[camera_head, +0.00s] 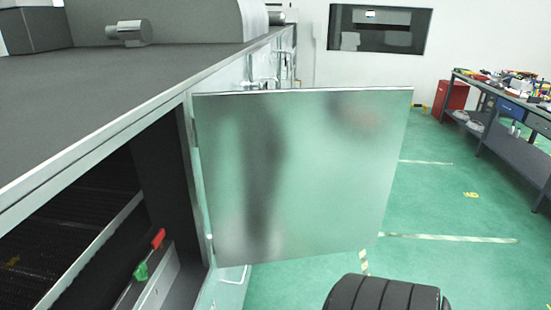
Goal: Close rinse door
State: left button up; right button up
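The rinse door (305,175) is a flat, shiny metal panel in the middle of the head view. It stands swung open, out to the right from the machine's side, with its hinge edge at the left. The opening (95,215) beside it is uncovered and shows a dark inside with a mesh floor. The door's right edge is free, and nothing is seen touching it. Neither of my grippers shows in the view.
A red lever (158,239) and a green one (141,271) sit inside the opening. The machine's grey top (110,85) runs along the left. A workbench (505,115) with tools and a red cabinet (451,97) stand far right. Green floor (450,200) right of the door is clear.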

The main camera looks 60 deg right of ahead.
aim_at(292, 173)
jog(key=k+l+u, duration=0.15)
jog(key=l, duration=0.45)
jog(key=k+l+u, duration=0.2)
jog(key=k+l, duration=0.2)
jog(key=k+l+u, duration=0.15)
jog(key=k+l, duration=0.15)
jog(key=l, duration=0.3)
jog(key=k+l+u, duration=0.2)
jog(key=k+l, duration=0.15)
jog(key=l+u, duration=0.15)
jog(key=l, duration=0.25)
jog(key=k+l+u, duration=0.1)
jog(key=l, duration=0.3)
jog(key=k+l+u, duration=0.15)
jog(key=l, duration=0.25)
jog(key=k+l+u, duration=0.15)
jog(key=l, duration=0.25)
jog(key=k+l+u, duration=0.1)
jog(key=l, duration=0.25)
jog(key=k+l+u, duration=0.15)
jog(key=l, duration=0.2)
jog(key=i+l+u, duration=0.1)
jog(key=l, duration=0.25)
jog(key=i+l, duration=0.1)
jog(key=l, duration=0.3)
jog(key=i+l+u, duration=0.15)
jog(key=l, duration=0.2)
